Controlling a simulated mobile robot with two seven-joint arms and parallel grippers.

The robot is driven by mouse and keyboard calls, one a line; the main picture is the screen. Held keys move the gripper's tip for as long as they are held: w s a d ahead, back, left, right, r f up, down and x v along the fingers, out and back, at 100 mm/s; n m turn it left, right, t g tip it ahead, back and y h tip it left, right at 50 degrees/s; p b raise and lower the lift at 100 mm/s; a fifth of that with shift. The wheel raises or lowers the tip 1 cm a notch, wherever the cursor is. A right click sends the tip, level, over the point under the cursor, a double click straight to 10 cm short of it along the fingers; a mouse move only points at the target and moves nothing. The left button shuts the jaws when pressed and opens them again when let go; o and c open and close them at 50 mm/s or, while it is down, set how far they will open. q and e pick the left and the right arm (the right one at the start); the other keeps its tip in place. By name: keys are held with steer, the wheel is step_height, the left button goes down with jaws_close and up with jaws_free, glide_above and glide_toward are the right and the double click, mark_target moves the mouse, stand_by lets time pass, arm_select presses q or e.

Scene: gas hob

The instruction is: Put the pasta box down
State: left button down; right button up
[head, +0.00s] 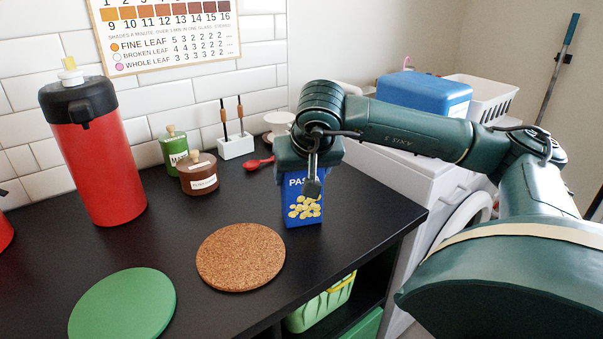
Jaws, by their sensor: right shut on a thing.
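The pasta box (304,205) is blue with yellow pasta shapes and white lettering. It is upright at the right part of the black counter (355,212). My right gripper (309,165) comes down over its top from above and is shut on it, hiding the upper part of the box. The box's lower edge appears at or very near the counter surface; I cannot tell whether it touches. My left gripper is not in view.
A cork mat (241,257) and a green round mat (122,305) lie in front. A red flask (95,160), green jar (174,148), brown jar (198,175), red spoon (259,162) and white holder (236,147) stand or lie behind. The counter's right edge is close to the box.

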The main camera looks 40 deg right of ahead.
steer(key=o, duration=0.8)
steer(key=shift+f, duration=0.2)
steer(key=o, duration=0.5)
steer(key=shift+r, duration=0.1)
steer(key=shift+c, duration=0.2)
